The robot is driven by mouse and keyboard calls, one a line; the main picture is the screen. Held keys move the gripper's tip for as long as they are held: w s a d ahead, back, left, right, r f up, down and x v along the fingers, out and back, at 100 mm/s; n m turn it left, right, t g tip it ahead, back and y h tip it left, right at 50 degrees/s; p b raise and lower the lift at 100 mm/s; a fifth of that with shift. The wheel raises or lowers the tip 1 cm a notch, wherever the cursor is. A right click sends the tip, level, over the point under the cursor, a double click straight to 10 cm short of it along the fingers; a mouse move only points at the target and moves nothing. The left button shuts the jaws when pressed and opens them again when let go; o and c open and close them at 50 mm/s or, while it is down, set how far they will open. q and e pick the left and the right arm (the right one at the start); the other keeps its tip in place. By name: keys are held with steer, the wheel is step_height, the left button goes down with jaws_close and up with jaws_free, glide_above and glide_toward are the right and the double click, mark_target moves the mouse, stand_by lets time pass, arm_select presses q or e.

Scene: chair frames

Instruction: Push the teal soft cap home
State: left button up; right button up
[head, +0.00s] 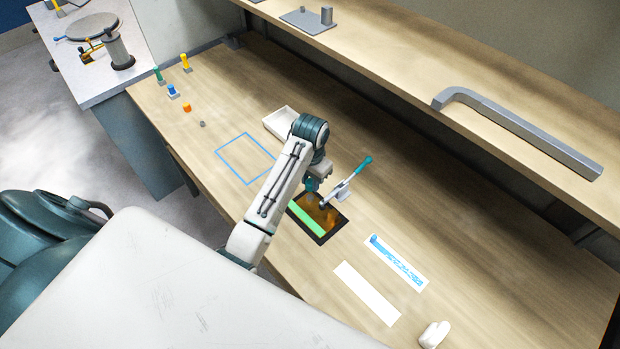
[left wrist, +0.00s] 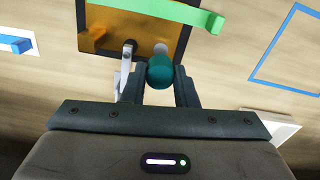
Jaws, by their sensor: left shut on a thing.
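The teal soft cap (left wrist: 160,71) shows as a round end between the fingertips of my left gripper (left wrist: 159,88) in the left wrist view. The gripper is shut on it. In the head view my left gripper (head: 313,188) points down at the far edge of a dark-framed amber panel (head: 318,214) with a green bar (head: 306,219). A pale round spot (left wrist: 161,48) on the panel shows just beyond the cap. I cannot tell whether the cap touches it. A grey lever with a teal handle (head: 362,167) stands beside the gripper. My right gripper is not in view.
A white tray (head: 279,122) and a blue outlined square (head: 246,158) lie left of the panel. A blue-printed white card (head: 397,263) and a blank white strip (head: 366,293) lie to its right. Small coloured pieces (head: 173,91) stand far left. A shelf (head: 420,95) overhangs the back.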

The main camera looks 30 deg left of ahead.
arm_select(q)
steer(key=shift+f, duration=0.75)
steer(key=shift+f+b, duration=0.3)
steer(key=shift+f, duration=1.05)
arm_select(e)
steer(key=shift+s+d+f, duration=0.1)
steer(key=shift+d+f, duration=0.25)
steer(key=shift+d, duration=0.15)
arm_select(q)
steer(key=shift+r, duration=0.1)
steer(key=shift+a+p, duration=0.1)
steer(key=shift+p, duration=0.35)
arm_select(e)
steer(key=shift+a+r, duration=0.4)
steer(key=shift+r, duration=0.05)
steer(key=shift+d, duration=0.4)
